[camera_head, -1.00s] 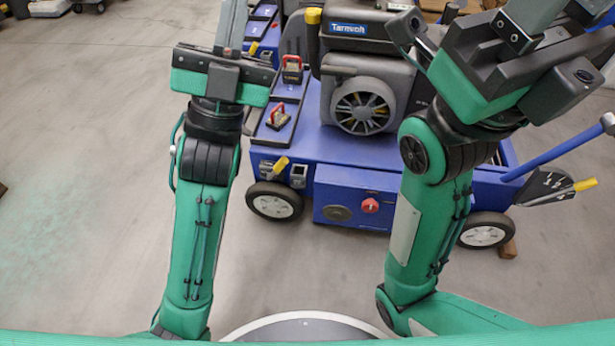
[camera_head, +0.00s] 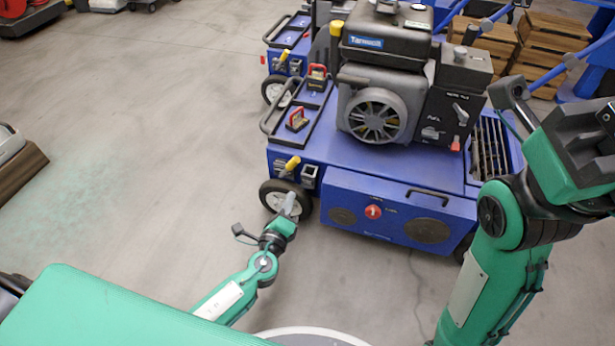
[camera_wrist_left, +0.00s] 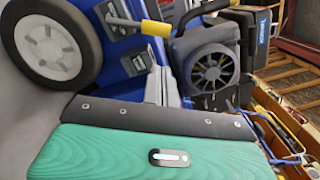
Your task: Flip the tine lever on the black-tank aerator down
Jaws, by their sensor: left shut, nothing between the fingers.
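The nearest aerator has a blue body (camera_head: 330,140) and a black tank (camera_head: 388,32) on top of its engine. A short lever with a yellow grip (camera_head: 291,164) sits on its left front corner, above the front wheel, with the grip angled up and to the right. The yellow grip also shows in the left wrist view (camera_wrist_left: 156,28). My left gripper (camera_head: 290,203) is shut and empty, in front of the wheel and below the lever, apart from the grip. My right arm comes up at the right; its fingertips are out of view.
A second blue aerator (camera_head: 290,32) stands behind the first. The front panel has a red knob (camera_head: 373,211). A black wheel (camera_head: 283,202) is just behind my left gripper. Wooden crates (camera_head: 545,50) are at the back right.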

